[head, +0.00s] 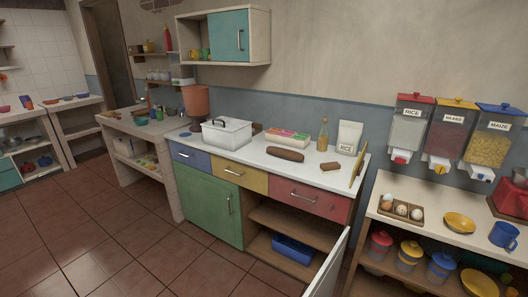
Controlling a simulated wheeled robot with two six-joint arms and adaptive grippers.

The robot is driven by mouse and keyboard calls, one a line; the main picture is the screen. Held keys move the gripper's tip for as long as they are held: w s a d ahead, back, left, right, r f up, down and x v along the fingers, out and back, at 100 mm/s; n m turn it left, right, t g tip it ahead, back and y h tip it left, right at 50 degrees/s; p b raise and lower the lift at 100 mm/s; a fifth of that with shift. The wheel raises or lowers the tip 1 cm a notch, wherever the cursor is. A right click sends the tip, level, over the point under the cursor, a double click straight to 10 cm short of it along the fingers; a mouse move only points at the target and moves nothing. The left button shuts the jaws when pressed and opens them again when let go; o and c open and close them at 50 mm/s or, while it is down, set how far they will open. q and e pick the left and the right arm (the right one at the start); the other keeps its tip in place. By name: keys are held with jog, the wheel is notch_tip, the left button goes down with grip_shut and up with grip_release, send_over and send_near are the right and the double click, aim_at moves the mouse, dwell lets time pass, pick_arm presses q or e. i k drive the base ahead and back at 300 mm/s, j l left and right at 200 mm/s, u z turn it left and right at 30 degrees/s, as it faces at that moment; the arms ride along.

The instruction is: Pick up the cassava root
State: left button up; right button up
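The cassava root (285,154) appears to be the long brown item lying on the white counter top (240,158), near its front edge. It lies roughly lengthwise along the counter and nothing covers it. A small brown piece (330,166) lies to its right, and I cannot tell what it is. Neither my left nor my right gripper shows in the head view.
A tray of colored items (287,137), a bottle (323,135) and a rice bag (349,138) stand behind. A lower cabinet door (328,266) hangs open into the floor space. The tiled floor (110,240) is clear.

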aim_at(287, 154)
jog(key=i+j, duration=0.2)
jog(key=j, duration=0.15)
jog(key=i+j+z, duration=0.1)
jog(key=i+j, duration=0.3)
jog(key=j, duration=0.25)
jog(key=i+j+z, duration=0.1)
jog(key=j, duration=0.25)
jog(key=i+j, duration=0.25)
jog(key=j, duration=0.15)
jog(key=i+j+z, duration=0.1)
jog(key=j, duration=0.25)
jog(key=i+l+z, duration=0.1)
jog(key=i, duration=0.5)
jog(key=i+l+z, duration=0.15)
jog(key=i+l, duration=0.15)
jog(key=i, duration=0.25)
